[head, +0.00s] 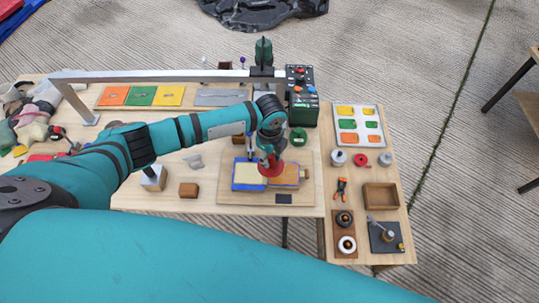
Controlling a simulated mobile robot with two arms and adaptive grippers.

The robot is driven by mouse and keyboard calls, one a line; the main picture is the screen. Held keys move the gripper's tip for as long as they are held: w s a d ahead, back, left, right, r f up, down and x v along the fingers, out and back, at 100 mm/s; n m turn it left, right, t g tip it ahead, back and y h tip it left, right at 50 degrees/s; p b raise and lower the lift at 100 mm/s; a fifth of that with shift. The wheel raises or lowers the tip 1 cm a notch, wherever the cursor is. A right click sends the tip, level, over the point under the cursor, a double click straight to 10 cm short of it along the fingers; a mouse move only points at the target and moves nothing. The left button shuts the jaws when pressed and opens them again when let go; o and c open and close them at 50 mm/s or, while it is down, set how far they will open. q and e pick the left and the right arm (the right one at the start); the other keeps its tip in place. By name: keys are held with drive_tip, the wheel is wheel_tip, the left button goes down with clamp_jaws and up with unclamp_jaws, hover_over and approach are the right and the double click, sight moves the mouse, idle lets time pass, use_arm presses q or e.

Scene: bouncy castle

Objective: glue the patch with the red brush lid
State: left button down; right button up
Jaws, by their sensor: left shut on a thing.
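My left gripper (269,149) reaches over the board from the left and points down. It is shut on the red brush lid (271,169), which shows just below the fingers. The lid is over the inner side of a tan-orange piece (288,178). A pale yellow piece with a blue border (249,174) lies beside it on the left. Both lie on a wooden board (226,193). I cannot tell which piece is the patch, or whether the brush touches it; the gripper and lid hide that spot. My right gripper is not in view.
A metal bar (165,76) spans the table behind the board. A green machine (302,100) stands at the back right. A tray of coloured pieces (359,112), a red round container (361,160), pliers (341,188) and a wooden box (381,197) lie right of the board.

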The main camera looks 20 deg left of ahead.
use_arm(q)
drive_tip(key=shift+d+r+p, duration=0.2)
drive_tip(key=shift+r+p, duration=0.5)
drive_tip(key=shift+r, duration=0.35)
drive_tip(key=shift+r+p, duration=0.35)
drive_tip(key=shift+p, duration=0.05)
drive_tip(key=shift+a+r+p, duration=0.15)
drive_tip(key=shift+r+p, duration=0.55)
drive_tip(key=shift+r, duration=0.4)
